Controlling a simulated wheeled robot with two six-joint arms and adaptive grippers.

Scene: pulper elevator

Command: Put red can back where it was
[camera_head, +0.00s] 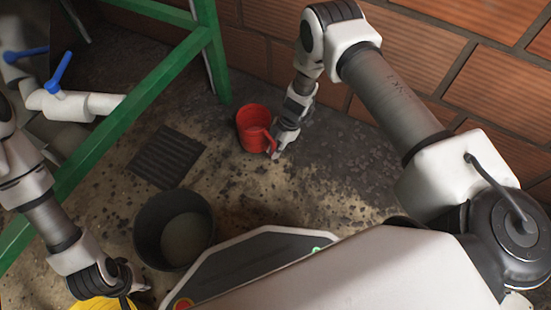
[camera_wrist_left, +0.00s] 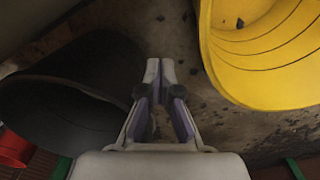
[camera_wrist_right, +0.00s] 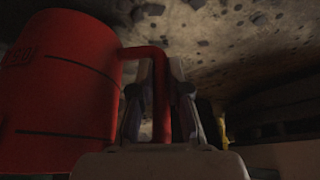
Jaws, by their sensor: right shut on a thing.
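The red can (camera_head: 252,127) is a mug-like vessel with a side handle, near the brick wall and the green frame in the head view. It looks upright, on or close to the floor; I cannot tell whether it touches. My right gripper (camera_head: 275,150) is shut on its handle. In the right wrist view the can's body (camera_wrist_right: 60,90) fills the left side, and the handle (camera_wrist_right: 161,95) runs between the fingers (camera_wrist_right: 160,90). My left gripper (camera_head: 130,292) is at the lower left. In the left wrist view its fingertips (camera_wrist_left: 161,72) are close together with nothing visible between them.
A black bucket (camera_head: 174,230) stands on the floor, left of centre; it also shows in the left wrist view (camera_wrist_left: 60,95). A yellow container (camera_wrist_left: 262,65) is beside my left gripper. A floor drain grate (camera_head: 167,157) lies below the green frame (camera_head: 135,100). A brick wall (camera_head: 455,60) bounds the right.

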